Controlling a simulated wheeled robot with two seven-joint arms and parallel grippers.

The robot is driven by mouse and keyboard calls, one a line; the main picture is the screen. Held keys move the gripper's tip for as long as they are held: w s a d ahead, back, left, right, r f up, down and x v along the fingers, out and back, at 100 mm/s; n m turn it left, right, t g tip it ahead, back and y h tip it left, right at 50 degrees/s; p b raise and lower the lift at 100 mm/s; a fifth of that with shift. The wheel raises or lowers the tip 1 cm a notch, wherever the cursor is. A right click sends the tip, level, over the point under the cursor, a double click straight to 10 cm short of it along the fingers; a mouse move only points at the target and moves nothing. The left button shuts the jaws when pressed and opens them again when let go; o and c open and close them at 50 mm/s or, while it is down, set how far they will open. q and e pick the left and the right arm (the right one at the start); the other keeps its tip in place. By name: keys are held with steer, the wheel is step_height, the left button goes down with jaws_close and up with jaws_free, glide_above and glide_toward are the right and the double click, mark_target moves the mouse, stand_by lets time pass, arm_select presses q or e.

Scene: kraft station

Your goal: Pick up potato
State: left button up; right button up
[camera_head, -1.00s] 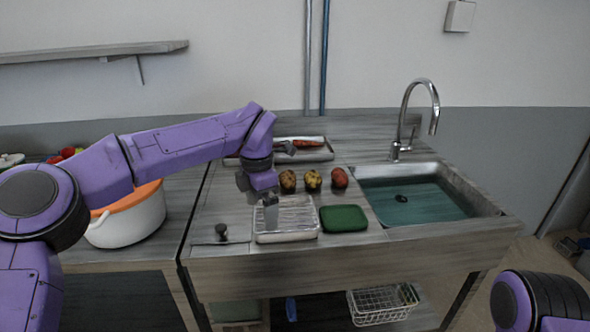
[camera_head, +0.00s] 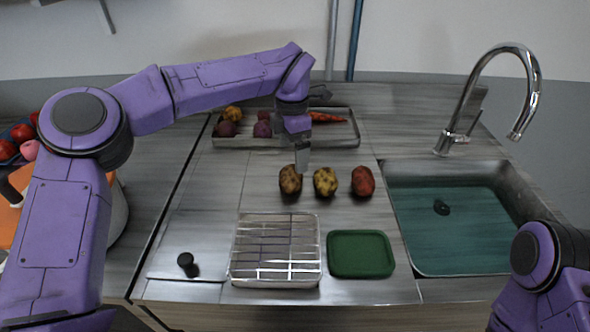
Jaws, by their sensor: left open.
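Three potatoes stand in a row on the counter in the head view: a brown one (camera_head: 290,180), a yellow one (camera_head: 325,182) and a reddish one (camera_head: 362,182). My left gripper (camera_head: 302,168) points down just above and behind the brown potato. It is open and holds nothing that I can see. Whether its fingers touch the brown potato I cannot tell. My right arm shows at the lower right, but its gripper is out of view.
A metal tray (camera_head: 352,141) with vegetables, including a carrot (camera_head: 328,117), lies behind. A wire-topped tray (camera_head: 236,277) and a green board (camera_head: 361,254) lie in front. A sink (camera_head: 460,215) with a tall faucet (camera_head: 532,90) is at right. A black knob (camera_head: 187,263) stands front left.

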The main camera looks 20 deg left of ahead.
mark_target(291, 171)
arm_select(q)
steer(key=f+p, duration=0.1)
steer(key=f, duration=0.6)
steer(key=shift+s+a+f+p, duration=0.2)
steer(key=shift+f+p, duration=0.2)
steer(key=shift+f, duration=0.2)
steer(key=c, duration=0.9)
